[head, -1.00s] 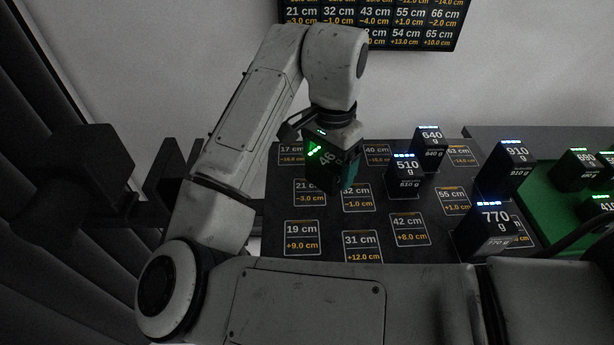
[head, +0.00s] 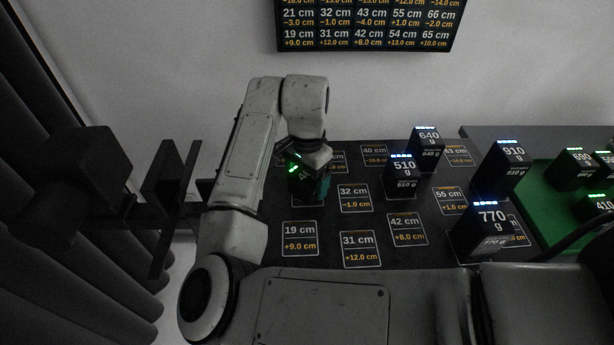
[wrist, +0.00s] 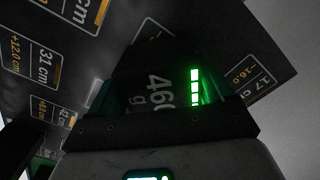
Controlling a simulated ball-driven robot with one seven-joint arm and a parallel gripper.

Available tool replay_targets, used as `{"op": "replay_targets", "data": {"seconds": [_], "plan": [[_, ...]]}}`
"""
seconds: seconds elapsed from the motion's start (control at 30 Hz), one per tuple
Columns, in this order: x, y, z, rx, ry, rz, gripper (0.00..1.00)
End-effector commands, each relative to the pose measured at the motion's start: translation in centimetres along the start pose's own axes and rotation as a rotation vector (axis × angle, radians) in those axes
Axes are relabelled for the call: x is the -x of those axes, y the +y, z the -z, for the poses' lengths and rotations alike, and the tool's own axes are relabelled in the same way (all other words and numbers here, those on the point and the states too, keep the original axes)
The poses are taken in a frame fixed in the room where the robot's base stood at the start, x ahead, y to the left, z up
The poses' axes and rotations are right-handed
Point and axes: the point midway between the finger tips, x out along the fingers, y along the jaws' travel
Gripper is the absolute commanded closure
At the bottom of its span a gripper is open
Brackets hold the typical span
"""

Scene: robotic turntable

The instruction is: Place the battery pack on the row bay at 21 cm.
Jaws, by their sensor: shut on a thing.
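The battery pack (head: 299,181) is a dark block with green lights, and its face reads 460 g in the wrist view (wrist: 150,92). My gripper (head: 311,172) is shut on it, with the fingers along its sides. The pack is over the 21 cm bay (head: 296,203) at the left of the board; its label is hidden, and only a bit of its outline shows. I cannot tell whether the pack touches the board. The pack looks slightly turned against the bay's outline.
The 32 cm bay (head: 354,198) and 19 cm bay (head: 300,239) nearby are empty. Packs of 510 g (head: 404,172), 640 g (head: 426,145), 770 g (head: 485,232) and 910 g (head: 507,165) stand on the right. A green tray (head: 541,202) with more packs is at far right.

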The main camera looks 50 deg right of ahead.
Motion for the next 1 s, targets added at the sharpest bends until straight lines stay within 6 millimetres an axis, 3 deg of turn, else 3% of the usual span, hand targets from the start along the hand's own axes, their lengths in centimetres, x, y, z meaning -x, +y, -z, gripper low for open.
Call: {"op": "replay_targets", "data": {"seconds": [0.27,0.3,0.47,0.8,1.0], "plan": [[-0.3,0.0,0.0,0.001,0.001,0.0,0.69],[-0.3,0.0,0.0,0.001,0.001,-0.001,0.15],[-0.3,0.0,0.0,0.001,0.0,-0.001,0.0],[0.4,0.0,0.0,0.001,0.0,0.0,0.0],[3.7,-0.1,0.1,-0.001,0.001,0.003,0.0]]}}
